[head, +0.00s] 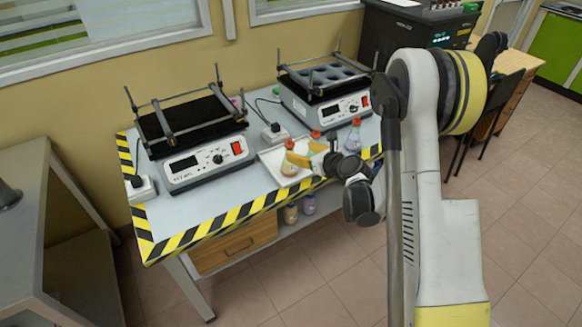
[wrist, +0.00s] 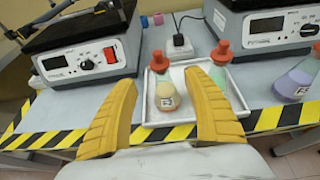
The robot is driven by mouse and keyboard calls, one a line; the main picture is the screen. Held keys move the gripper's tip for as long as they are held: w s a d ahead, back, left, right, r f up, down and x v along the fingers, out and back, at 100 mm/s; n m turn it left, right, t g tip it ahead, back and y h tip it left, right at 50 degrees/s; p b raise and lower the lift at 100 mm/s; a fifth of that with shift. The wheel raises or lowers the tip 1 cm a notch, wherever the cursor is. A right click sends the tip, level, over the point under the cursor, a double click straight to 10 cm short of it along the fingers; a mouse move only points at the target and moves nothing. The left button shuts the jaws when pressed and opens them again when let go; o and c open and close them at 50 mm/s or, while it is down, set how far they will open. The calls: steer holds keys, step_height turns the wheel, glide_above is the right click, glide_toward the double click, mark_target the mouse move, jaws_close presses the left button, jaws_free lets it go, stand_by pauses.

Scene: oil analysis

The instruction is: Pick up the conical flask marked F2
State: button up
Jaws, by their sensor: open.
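A conical flask (wrist: 166,92) with an orange stopper and pale yellow liquid stands upright in a white tray, between my fingers in the wrist view. Its label is too small to read surely. The flask also shows in the head view (head: 289,166). My gripper (wrist: 160,79) is open, its yellow fingers on either side of the flask with gaps. It also shows in the head view (head: 306,155). A second flask with green liquid (wrist: 219,73) stands at the tray's right, partly behind my right finger. A third flask with purple liquid (wrist: 297,82) stands right of the tray.
The white tray (head: 266,155) lies near the table's striped front edge (head: 232,217). Two shaker devices stand behind, one left (head: 205,163) and one right (head: 330,108). A power socket block (wrist: 180,46) sits between them. Bottles (head: 291,213) stand on the shelf below.

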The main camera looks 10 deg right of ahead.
mark_target(292, 149)
steer(key=x, duration=0.3)
steer(key=shift+w+a+f+b, duration=0.15)
steer(key=shift+w+b, duration=0.1)
steer(key=shift+b, duration=0.15)
steer(key=b+x, duration=0.1)
steer(key=x, duration=0.1)
steer(key=b+x, duration=0.1)
steer(key=x, duration=0.1)
steer(key=shift+w+f, duration=0.25)
steer(key=shift+f, duration=0.15)
steer(key=shift+r, duration=0.1)
jaws_close()
